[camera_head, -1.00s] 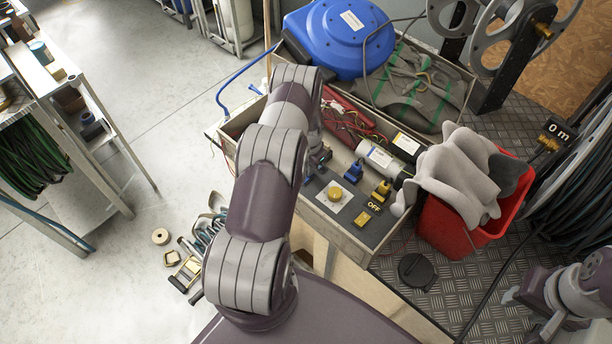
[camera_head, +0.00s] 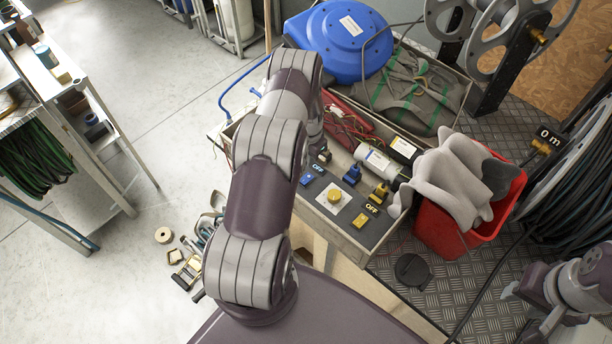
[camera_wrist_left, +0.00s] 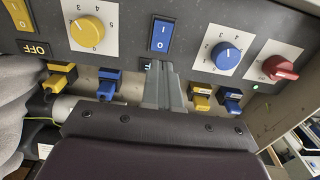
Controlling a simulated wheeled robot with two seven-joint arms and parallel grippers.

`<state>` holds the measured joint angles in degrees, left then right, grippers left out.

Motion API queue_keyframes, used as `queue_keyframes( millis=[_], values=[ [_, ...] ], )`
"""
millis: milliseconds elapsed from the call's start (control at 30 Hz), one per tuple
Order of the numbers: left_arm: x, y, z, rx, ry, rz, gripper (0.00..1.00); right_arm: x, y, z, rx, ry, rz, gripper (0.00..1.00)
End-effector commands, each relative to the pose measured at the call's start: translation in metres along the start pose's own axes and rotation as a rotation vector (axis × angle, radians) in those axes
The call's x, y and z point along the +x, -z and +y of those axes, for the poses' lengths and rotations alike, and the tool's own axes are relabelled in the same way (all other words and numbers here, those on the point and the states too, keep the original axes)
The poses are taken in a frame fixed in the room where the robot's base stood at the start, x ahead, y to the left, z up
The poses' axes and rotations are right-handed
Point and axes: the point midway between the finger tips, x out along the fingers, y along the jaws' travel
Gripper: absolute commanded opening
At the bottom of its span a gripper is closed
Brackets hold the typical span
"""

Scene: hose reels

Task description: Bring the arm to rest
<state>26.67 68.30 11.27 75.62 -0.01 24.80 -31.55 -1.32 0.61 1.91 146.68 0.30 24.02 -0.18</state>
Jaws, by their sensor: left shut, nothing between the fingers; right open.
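My left arm (camera_head: 262,190) reaches from the bottom over the dark control panel (camera_head: 325,222); its gripper is hidden behind the arm in the head view. In the left wrist view my left gripper (camera_wrist_left: 162,78) is shut and empty, its fingertips just below a blue rocker switch (camera_wrist_left: 160,36) and partly covering the label under it. I cannot tell whether they touch the panel. The switch also shows in the head view (camera_head: 306,180). My right gripper (camera_head: 522,312) is open and empty at the lower right, above the metal plate floor.
The panel bears a yellow dial (camera_wrist_left: 87,31), a blue dial (camera_wrist_left: 227,56), a red knob (camera_wrist_left: 280,67) and several plugs below. A red bin (camera_head: 440,243) with grey gloves (camera_head: 452,180) stands right of the panel. A blue hose reel (camera_head: 340,40) lies behind. Grey floor (camera_head: 150,90) is open left.

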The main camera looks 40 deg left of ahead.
Motion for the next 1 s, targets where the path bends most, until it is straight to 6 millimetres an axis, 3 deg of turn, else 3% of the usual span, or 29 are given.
queue_keyframes(
  millis=[467, 567, 667, 900, 1000],
  values=[
    [0.001, 0.000, 0.000, -0.038, 0.000, 0.000, 0.00, 0.001, 0.000, 0.000, 0.000, 0.000, 0.000, 0.43],
    [0.009, -0.029, 0.018, -0.139, -0.035, -0.066, 0.00, 0.001, 0.000, 0.000, 0.000, 0.000, 0.000, 0.43],
    [-0.024, -0.056, 0.047, -0.239, -0.055, -0.126, 0.00, 0.004, -0.001, 0.000, 0.000, 0.000, 0.000, 0.43],
    [-0.150, -0.110, 0.145, -0.278, -0.024, -0.119, 0.00, 0.024, -0.003, 0.000, 0.000, 0.000, 0.000, 0.43],
    [-0.188, -0.139, 0.180, -0.231, -0.010, -0.068, 0.00, 0.032, -0.004, 0.000, 0.000, 0.000, 0.000, 0.43]
  ],
)
